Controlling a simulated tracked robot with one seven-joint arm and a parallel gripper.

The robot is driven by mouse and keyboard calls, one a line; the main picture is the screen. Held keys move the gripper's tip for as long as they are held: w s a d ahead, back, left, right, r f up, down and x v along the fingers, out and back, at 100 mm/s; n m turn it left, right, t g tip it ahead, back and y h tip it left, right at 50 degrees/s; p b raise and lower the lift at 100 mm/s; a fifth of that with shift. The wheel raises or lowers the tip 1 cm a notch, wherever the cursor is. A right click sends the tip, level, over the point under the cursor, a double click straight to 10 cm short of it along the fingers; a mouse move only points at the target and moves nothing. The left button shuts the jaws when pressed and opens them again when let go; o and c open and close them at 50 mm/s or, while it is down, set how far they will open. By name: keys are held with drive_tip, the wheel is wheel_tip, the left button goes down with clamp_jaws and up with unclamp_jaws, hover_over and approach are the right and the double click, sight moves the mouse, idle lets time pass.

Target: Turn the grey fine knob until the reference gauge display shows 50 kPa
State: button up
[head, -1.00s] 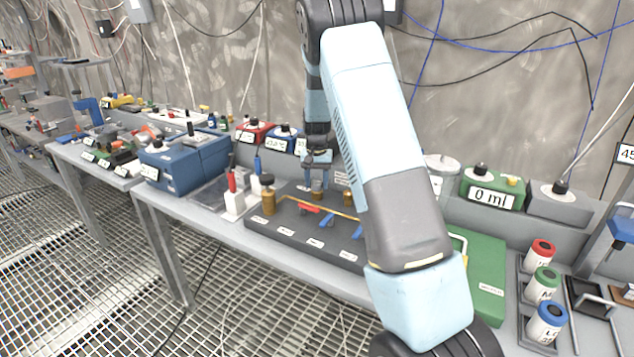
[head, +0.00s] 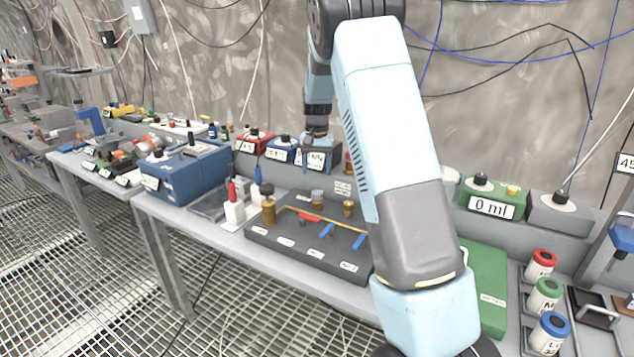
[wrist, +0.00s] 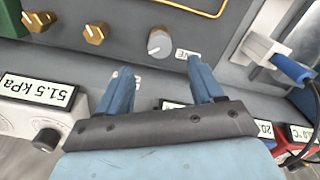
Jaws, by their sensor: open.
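The grey fine knob (wrist: 160,43) stands on the dark board in the wrist view, beside a small label that I see only in part. My gripper (wrist: 163,74) is open and empty; its two blue fingers are apart, and the knob shows beyond the gap, clear of both. The reference gauge display (wrist: 42,91) reads 51.5 kPa, upside down, at the left of the wrist view. In the head view my gripper (head: 317,160) hangs near the back row of boxes, behind the board (head: 290,258). My arm appears to hide the reference gauge there.
Brass knobs (wrist: 95,34) stand left of the grey knob. A white holder (wrist: 262,48) with a blue-handled tool is to its right. Red (head: 253,141) and blue (head: 283,148) display boxes line the back. A green case (head: 488,290) lies right of my arm.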

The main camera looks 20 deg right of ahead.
drive_tip(key=shift+r, duration=2.4)
drive_tip(key=s+a+r+n+t, duration=0.1)
drive_tip(key=s+r, duration=0.6)
drive_tip(key=s, duration=0.3)
drive_tip(key=s+a+r+n+t, duration=0.1)
drive_tip(key=s+r+t, duration=0.1)
drive_tip(key=s+r, duration=0.7)
drive_tip(key=s+a+f+n+t, duration=0.1)
drive_tip(key=s, duration=1)
drive_tip(key=s+a+f+n+t, duration=0.1)
drive_tip(key=s+f, duration=0.1)
drive_tip(key=s, duration=1)
drive_tip(key=shift+s+a+n+t, duration=0.2)
drive_tip(key=shift+a+n+t, duration=0.1)
drive_tip(key=shift+a, duration=0.1)
drive_tip(key=shift+f, duration=0.1)
